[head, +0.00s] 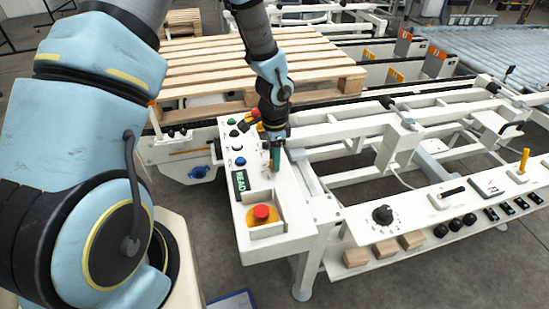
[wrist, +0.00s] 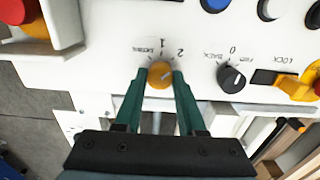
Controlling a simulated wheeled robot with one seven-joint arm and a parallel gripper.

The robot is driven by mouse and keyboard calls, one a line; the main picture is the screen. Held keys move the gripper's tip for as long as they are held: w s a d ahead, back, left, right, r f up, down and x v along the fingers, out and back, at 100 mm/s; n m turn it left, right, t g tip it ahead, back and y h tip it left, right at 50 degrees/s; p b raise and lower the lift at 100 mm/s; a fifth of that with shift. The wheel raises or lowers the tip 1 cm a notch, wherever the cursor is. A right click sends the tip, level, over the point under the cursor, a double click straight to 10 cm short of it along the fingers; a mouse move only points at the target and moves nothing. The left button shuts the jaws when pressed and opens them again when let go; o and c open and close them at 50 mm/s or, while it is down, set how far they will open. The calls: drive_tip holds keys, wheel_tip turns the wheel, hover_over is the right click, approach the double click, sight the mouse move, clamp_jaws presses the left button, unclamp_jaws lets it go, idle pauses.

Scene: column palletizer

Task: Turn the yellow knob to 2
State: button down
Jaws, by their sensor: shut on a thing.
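The yellow knob (wrist: 160,75) sits on the white control panel (wrist: 100,75) in the wrist view. The marks 1 and 2 and a word show upside down around its far side. My gripper (wrist: 160,78) has its two green fingers on either side of the knob, shut on it. The direction the knob points is hard to tell, as the fingers cover its sides. In the head view my gripper (head: 274,160) reaches down to the panel, and the knob is mostly hidden there.
A black knob marked BACK, 0 and FWD (wrist: 232,78) is close to the right finger. A yellow lock piece (wrist: 299,86) lies farther right. A red emergency button (head: 261,212) stands at the panel's near end. A wooden pallet (head: 240,60) is behind.

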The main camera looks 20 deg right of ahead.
drive_tip(key=c, duration=0.5)
unclamp_jaws()
wheel_tip(320, 180, up, 11)
drive_tip(key=b, duration=0.1)
drive_tip(key=shift+f, duration=0.1)
idle(0.4)
drive_tip(key=a+r+n, duration=0.4)
drive_tip(key=a+n, duration=0.5)
drive_tip(key=a, duration=0.5)
drive_tip(key=s+a+r+n+t, duration=0.1)
drive_tip(key=a+r+n, duration=0.4)
drive_tip(key=a+n, duration=0.4)
drive_tip(key=a, duration=0.5)
drive_tip(key=shift+s+a+r+n+t, duration=0.2)
drive_tip(key=shift+s+a+n+t, duration=0.05)
drive_tip(key=shift+a+n+t, duration=0.05)
